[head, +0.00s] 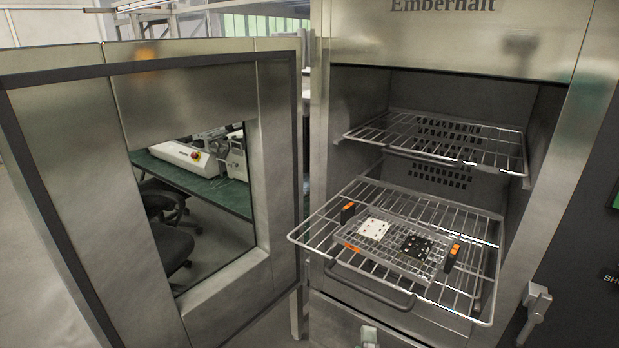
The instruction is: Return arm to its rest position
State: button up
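My gripper and arm are not in view. A steel oven (345,120) marked "Emberhalt" stands open. Its lower wire rack (470,300) is partly pulled out past the front opening. A wire mesh tray (395,262) with black and orange handles sits on that rack. A white square plate (373,229) and a black square plate with light dots (416,246) lie in the tray, side by side and apart. The upper wire rack (440,137) is inside the oven and looks empty.
The oven door (190,65) with its window is swung wide open at the left. A latch handle (535,305) juts out at the lower right. Through the window show a green bench (225,195), a white machine (185,157) and a dark chair (172,245).

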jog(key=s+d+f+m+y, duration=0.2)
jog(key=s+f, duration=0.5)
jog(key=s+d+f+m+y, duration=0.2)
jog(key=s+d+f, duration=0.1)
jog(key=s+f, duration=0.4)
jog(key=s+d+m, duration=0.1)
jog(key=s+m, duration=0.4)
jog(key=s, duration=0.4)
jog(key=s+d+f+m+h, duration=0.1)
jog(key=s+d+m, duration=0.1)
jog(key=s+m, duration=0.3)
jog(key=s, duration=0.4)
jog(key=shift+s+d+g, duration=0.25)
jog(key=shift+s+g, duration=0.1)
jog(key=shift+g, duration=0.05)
